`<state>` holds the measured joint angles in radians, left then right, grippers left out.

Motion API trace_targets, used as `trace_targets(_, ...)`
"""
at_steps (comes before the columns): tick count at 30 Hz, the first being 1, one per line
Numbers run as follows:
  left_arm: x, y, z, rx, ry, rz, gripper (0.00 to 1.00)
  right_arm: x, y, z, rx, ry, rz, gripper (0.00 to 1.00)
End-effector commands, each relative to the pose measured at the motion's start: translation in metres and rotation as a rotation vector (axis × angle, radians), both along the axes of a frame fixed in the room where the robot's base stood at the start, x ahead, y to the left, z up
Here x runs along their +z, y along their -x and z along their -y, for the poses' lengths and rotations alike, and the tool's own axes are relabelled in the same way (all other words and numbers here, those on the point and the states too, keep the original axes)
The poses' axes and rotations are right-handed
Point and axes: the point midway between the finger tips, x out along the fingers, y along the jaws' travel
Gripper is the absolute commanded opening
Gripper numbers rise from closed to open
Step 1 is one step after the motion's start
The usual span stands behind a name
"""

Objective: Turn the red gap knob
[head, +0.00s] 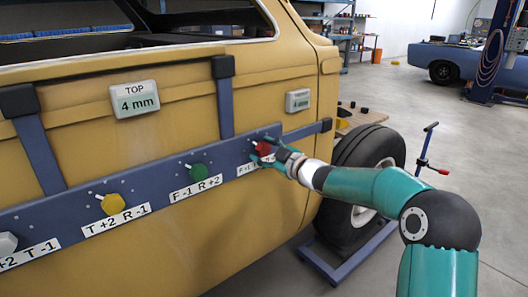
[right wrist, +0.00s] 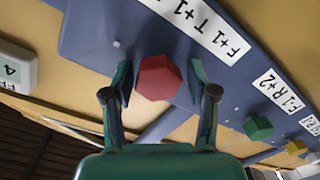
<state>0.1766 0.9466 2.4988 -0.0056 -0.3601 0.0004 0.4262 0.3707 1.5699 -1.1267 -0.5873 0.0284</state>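The red knob (head: 263,147) sits on the blue bar (head: 150,190) fixed across the yellow car shell, at the bar's right part. My right gripper (head: 262,153) is at the knob in the head view, partly covering the label below it. In the right wrist view, the red faceted knob (right wrist: 158,78) lies between the two fingers of my right gripper (right wrist: 160,80). The fingers are spread, with a gap showing on each side of the knob. A label beside it reads "F+1 T+1" (right wrist: 208,22). My left gripper is in neither view.
A green knob (head: 197,172), a yellow knob (head: 113,204) and a white knob (head: 6,243) sit further left on the bar. A display reading "TOP 4 mm" (head: 135,98) and a second display (head: 298,100) are above. A wheel (head: 365,170) stands at right.

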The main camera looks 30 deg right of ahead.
Motion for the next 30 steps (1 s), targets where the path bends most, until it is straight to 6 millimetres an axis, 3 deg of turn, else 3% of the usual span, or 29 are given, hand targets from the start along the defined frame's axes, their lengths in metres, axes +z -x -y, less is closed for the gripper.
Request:
trace_targets(14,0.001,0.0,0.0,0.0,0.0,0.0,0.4,0.001,0.007,0.003,-0.004,-0.001,0.001,0.72)
trace_targets(20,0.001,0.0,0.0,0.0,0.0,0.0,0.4,0.003,0.035,0.006,-0.005,-0.002,0.001,0.72)
trace_targets(30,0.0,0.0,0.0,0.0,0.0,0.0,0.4,0.004,0.1,0.014,-0.005,0.0,0.0,0.72)
